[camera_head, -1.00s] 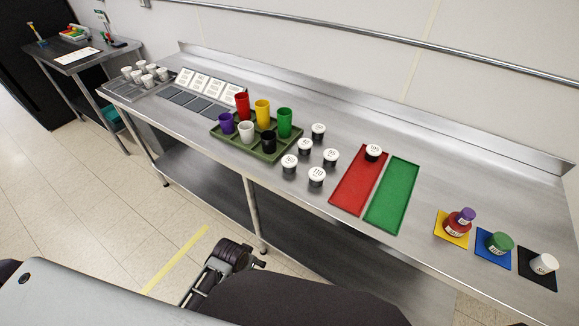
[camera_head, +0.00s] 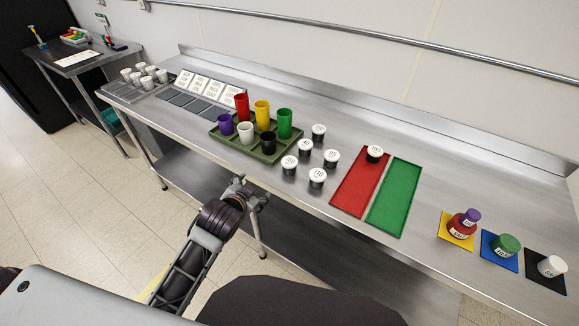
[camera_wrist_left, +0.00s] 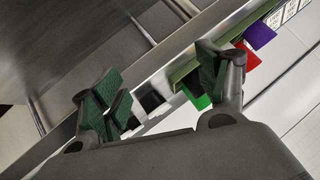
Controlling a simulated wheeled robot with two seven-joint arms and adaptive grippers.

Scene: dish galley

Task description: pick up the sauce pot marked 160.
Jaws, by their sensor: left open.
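Several small black sauce pots with white lids stand on the steel bench right of the cup tray: one at the back (camera_head: 319,131), others in the group (camera_head: 304,146), (camera_head: 331,157), (camera_head: 289,164), and a front one (camera_head: 317,176) that seems to read 110. Another pot (camera_head: 375,153) sits on the red tray (camera_head: 352,192). The lid marks are too small to read surely, so I cannot tell which is 160. My left gripper (camera_head: 243,187) is open and empty in front of the bench edge, left of the pots. It also shows in the left wrist view (camera_wrist_left: 163,92). My right gripper is out of view.
An olive tray (camera_head: 226,139) holding coloured cups stands behind my left gripper. A green tray (camera_head: 392,197) lies beside the red one. Bottles and a white container stand on coloured mats at the right. The bench's front edge (camera_wrist_left: 150,62) crosses the wrist view.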

